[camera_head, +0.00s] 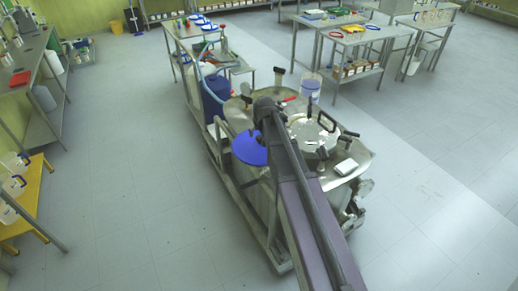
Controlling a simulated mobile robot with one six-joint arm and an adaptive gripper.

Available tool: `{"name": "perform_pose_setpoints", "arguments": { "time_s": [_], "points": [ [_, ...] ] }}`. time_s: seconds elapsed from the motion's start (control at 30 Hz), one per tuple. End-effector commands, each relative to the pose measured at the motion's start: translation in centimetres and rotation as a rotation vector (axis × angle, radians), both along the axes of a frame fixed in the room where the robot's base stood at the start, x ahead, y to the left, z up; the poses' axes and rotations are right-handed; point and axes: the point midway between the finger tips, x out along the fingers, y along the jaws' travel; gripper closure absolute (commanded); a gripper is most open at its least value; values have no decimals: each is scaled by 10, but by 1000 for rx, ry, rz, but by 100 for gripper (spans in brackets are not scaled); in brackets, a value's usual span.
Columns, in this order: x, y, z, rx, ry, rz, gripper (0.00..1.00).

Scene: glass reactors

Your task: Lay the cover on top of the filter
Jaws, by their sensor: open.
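The filter appears to be the steel vessel unit (335,178) on a wheeled frame in the middle of the view. A round lid-like steel part (312,134) with black handles sits on its top. A flat blue disc (248,150), possibly the cover, shows at the left side of the steel top, partly behind my arm. I cannot tell what it rests on. My arm reaches from the bottom edge across the unit. My gripper and its fingers do not show.
A blue drum (215,98) stands behind the disc. A clear container (310,88) and a small white box (346,167) are on the unit. Steel tables (345,42) stand at the back, with shelves at left. The floor (130,190) is clear on both sides.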

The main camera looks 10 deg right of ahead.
Motion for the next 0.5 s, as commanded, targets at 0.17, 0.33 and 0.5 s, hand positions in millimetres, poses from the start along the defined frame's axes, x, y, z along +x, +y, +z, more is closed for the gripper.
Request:
{"name": "perform_pose_setpoints", "arguments": {
  "time_s": [0.17,0.33,0.5],
  "points": [
    [0,0,0,0,0,0,14],
    [0,0,0,0,0,0,14],
    [2,0,-5,0,0,0,14]
  ]
}}
